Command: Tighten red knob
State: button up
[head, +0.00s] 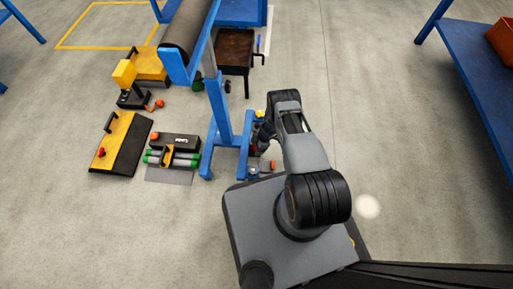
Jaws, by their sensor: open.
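A small red knob (101,152) sits on the left part of a yellow and black sloped panel (122,140) on the floor at the left. My gripper (262,140) is small and dark, at the end of my arm beside the blue stand, well to the right of that panel. It is open, and its fingers are partly hidden by my arm. A reddish part shows close by it, too small to make out. An orange-red knob-like part (270,165) shows at the stand's foot, just below my gripper. I cannot tell which of these is the task's knob.
A blue stand (219,110) holding a dark roller (188,28) rises beside my gripper. A blue table (480,70) is at the right.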

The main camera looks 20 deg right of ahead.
jog(key=shift+c, duration=0.3)
jog(key=c, duration=0.9)
jog(key=shift+o, duration=0.2)
jog(key=shift+r+m+p, duration=0.1)
jog(key=shift+m+p, duration=0.2)
jog(key=shift+p, duration=0.1)
jog(key=m+p, duration=0.1)
jog(key=p, duration=0.1)
jog(key=m+t+p, duration=0.1)
jog(key=m+p, duration=0.1)
jog(key=shift+s+a+r+t+p, duration=0.1)
jog(key=shift+s+r+t+p, duration=0.1)
jog(key=shift+t+p, duration=0.15)
jog(key=m+p, duration=0.2)
jog(key=p, duration=0.1)
jog(key=shift+f+t+h, duration=0.1)
jog(key=shift+t+h, duration=0.15)
jog(key=shift+h, duration=0.05)
jog(key=shift+f+m+t+p, duration=0.15)
jog(key=shift+m+t+p, duration=0.15)
jog(key=shift+m+p, duration=0.65)
